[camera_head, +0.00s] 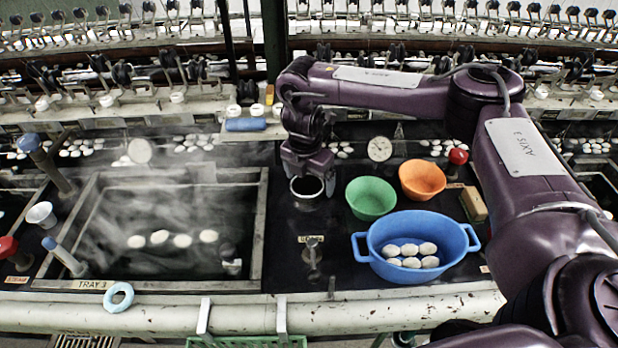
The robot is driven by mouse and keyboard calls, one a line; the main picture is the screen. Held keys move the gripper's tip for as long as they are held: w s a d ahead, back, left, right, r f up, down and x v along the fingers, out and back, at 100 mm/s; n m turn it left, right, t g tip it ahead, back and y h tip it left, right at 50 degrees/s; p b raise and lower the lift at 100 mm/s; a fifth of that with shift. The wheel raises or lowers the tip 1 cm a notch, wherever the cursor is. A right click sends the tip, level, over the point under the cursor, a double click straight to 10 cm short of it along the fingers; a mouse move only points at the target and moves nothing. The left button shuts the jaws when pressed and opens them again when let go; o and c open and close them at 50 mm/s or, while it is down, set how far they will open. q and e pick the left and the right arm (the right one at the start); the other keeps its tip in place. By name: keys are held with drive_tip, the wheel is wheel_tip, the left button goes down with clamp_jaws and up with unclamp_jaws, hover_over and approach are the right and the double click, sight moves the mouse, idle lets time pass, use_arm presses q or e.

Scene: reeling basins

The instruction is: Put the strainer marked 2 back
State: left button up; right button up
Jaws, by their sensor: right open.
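My right gripper (308,172) is open, pointing down directly above a dark round vessel with a pale rim (306,193). The picture does not show whether the fingers touch that rim. No mark 2 is readable anywhere, so I cannot tell which thing is the strainer marked 2. The green bowl (371,198) and the orange bowl (422,179) stand upright to the right of the gripper. A small white cup-like piece (41,214) is at the far left. My left gripper is not in view.
A blue two-handled tub (416,222) holds several white cocoons. The steaming basin (257,235) labelled TRAY 3 has cocoons in its water. A tap (313,257) stands before the vessel. A dial gauge (380,148) is behind the bowls.

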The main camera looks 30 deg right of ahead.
wheel_tip(320, 180, up, 7)
drive_tip(key=p, duration=0.1)
drive_tip(key=shift+s+a, duration=0.15)
drive_tip(key=shift+a, duration=0.2)
idle(0.3)
